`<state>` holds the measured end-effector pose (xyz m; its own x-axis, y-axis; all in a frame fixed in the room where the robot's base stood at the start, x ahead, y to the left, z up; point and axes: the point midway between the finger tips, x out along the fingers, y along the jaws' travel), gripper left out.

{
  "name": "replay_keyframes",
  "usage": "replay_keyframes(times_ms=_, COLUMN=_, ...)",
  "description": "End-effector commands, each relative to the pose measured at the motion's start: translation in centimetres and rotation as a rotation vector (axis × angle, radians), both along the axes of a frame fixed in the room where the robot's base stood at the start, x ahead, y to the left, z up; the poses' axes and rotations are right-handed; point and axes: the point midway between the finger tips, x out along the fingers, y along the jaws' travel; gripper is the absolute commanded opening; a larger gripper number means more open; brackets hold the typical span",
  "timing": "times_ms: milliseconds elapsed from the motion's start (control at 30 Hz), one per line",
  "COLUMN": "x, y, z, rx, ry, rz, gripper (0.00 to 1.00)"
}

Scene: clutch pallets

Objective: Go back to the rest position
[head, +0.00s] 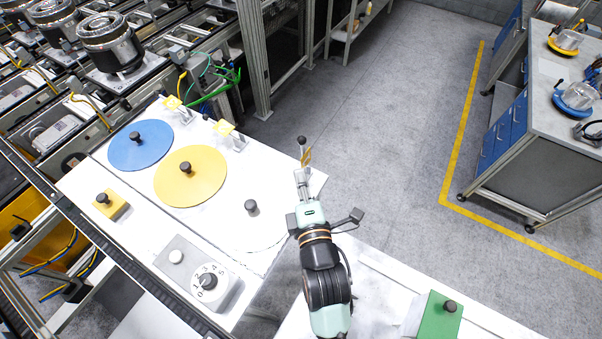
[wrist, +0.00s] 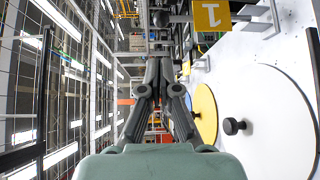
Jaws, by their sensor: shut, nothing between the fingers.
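My gripper (head: 302,176) is at the right part of the white table in the head view, at the end of my arm. Its fingers point away toward the table's far right edge. In the wrist view my gripper (wrist: 159,68) has its fingers drawn together, with nothing seen between them. It appears clear of the discs and knobs. The rest position itself is not marked in either view.
The white table (head: 140,210) bears a blue disc (head: 126,153), a yellow disc (head: 207,188), a yellow block (head: 119,208) and a grey dial box (head: 227,290). A green block (head: 436,322) lies lower right. A dark knob (head: 301,140) and yellow tag (head: 307,158) show near my gripper.

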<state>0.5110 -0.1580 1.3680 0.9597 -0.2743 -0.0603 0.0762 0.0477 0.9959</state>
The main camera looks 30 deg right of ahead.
Motion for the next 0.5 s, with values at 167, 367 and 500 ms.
replay_keyframes(times_ms=167, x=0.0, y=0.0, z=0.0, rx=0.000, ry=0.000, rz=0.000, gripper=0.00)
replay_keyframes(times_ms=367, x=0.0, y=0.0, z=0.0, rx=0.002, ry=0.000, rz=0.001, gripper=0.00)
replay_keyframes(times_ms=500, x=0.0, y=2.2, z=0.9, rx=0.189, ry=-0.005, rz=0.026, gripper=0.00)
